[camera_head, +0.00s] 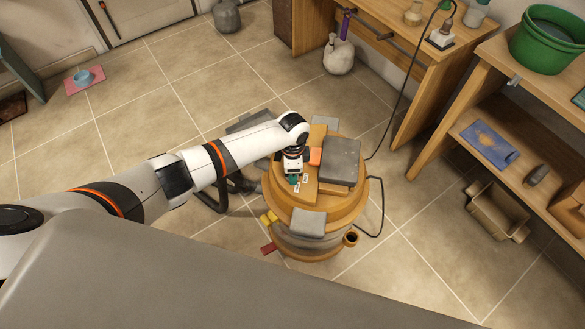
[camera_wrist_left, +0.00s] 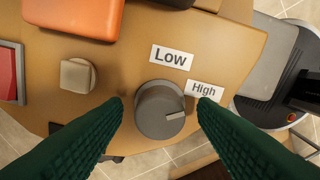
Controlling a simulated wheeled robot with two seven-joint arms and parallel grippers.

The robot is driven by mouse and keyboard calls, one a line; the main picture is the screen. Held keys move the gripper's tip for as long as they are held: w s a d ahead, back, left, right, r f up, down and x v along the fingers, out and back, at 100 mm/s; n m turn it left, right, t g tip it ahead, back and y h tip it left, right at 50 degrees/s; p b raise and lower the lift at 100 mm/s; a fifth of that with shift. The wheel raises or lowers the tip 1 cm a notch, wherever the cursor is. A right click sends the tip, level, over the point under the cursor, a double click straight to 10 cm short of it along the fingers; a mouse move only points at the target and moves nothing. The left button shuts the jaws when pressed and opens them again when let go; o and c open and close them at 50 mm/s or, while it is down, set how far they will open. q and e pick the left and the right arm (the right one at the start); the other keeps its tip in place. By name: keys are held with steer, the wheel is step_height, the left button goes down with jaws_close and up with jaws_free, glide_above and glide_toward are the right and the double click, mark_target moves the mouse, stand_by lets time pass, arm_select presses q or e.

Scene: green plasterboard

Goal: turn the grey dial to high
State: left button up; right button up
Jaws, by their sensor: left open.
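The grey dial (camera_wrist_left: 160,110) is a round knob on a tan panel (camera_wrist_left: 120,65) in the left wrist view. My left gripper (camera_wrist_left: 160,101) is open, with one green finger on each side of the dial. I cannot tell whether they touch it. In the head view my left gripper (camera_head: 294,179) is over the round wooden unit, hiding the dial. My right gripper is not in view.
A beige square knob (camera_wrist_left: 77,75) and an orange block (camera_wrist_left: 75,15) are on the panel left of the dial. A grey box (camera_head: 340,160) sits beside my gripper on the round unit (camera_head: 345,208). Wooden desks stand at the right; the tiled floor at left is mostly clear.

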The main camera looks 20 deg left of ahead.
arm_select(q)
step_height(320, 180, up, 12)
steer(key=p, duration=0.1)
steer(key=shift+f, duration=0.1)
stand_by(0.5)
